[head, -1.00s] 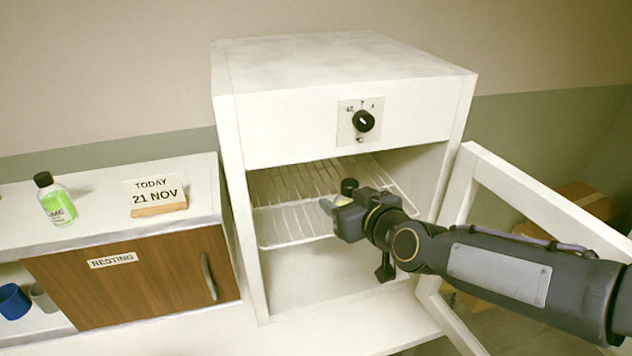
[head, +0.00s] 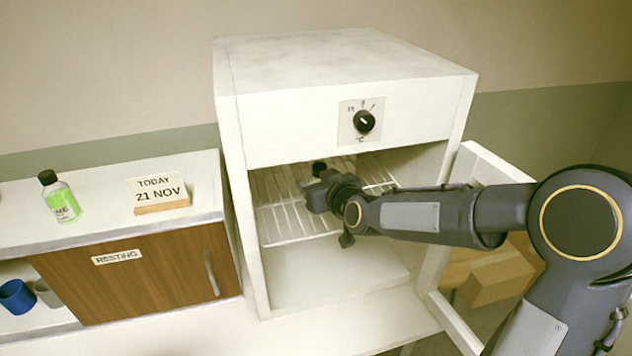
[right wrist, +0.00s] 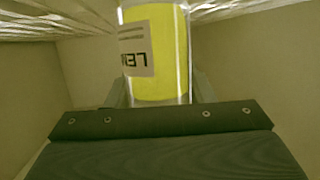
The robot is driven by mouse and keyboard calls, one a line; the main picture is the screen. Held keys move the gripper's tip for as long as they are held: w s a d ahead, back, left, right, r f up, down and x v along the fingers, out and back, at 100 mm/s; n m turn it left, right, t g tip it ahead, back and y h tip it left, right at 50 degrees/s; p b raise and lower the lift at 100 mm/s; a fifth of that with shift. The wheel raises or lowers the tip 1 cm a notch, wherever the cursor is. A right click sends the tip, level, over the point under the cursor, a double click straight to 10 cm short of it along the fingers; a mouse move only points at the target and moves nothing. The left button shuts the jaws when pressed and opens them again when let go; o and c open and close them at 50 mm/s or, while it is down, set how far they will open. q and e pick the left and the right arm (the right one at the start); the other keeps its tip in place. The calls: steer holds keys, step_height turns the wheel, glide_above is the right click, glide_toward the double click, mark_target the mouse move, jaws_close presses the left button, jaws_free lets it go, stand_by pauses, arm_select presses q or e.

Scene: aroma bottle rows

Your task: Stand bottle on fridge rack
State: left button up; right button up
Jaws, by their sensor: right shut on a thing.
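My right gripper (head: 318,190) reaches into the open white fridge (head: 345,84), over the wire rack (head: 285,222). It is shut on a bottle with yellow liquid and a pale label, which fills the middle of the right wrist view (right wrist: 160,60). In the head view only the bottle's black cap (head: 319,168) shows above the gripper; the body is hidden. The bottle looks upright. I cannot tell whether its base touches the rack. My left gripper is not in view.
The fridge door (head: 447,318) stands open at the right, close to my right arm. A green-labelled bottle (head: 62,202) and a date sign (head: 160,194) stand on the cabinet (head: 110,232) at the left. The rack's left front is clear.

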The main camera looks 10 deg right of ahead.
steer(key=shift+f, duration=0.1)
steer(key=o, duration=1.2)
steer(key=shift+o, duration=0.2)
steer(key=shift+r, duration=0.3)
steer(key=b+v, duration=0.1)
steer(key=v, duration=1.1)
steer(key=s+d+f+m+g, duration=0.1)
steer(key=s+f+g, duration=0.3)
steer(key=s, duration=0.8)
steer(key=s+d+f+m+g, duration=0.1)
steer(key=s+f+m+g, duration=0.2)
steer(key=s, duration=0.9)
step_height(320, 180, down, 4)
steer(key=shift+s+r+g+y, duration=0.15)
steer(key=shift+s+g+y, duration=0.2)
steer(key=shift+g, duration=0.45)
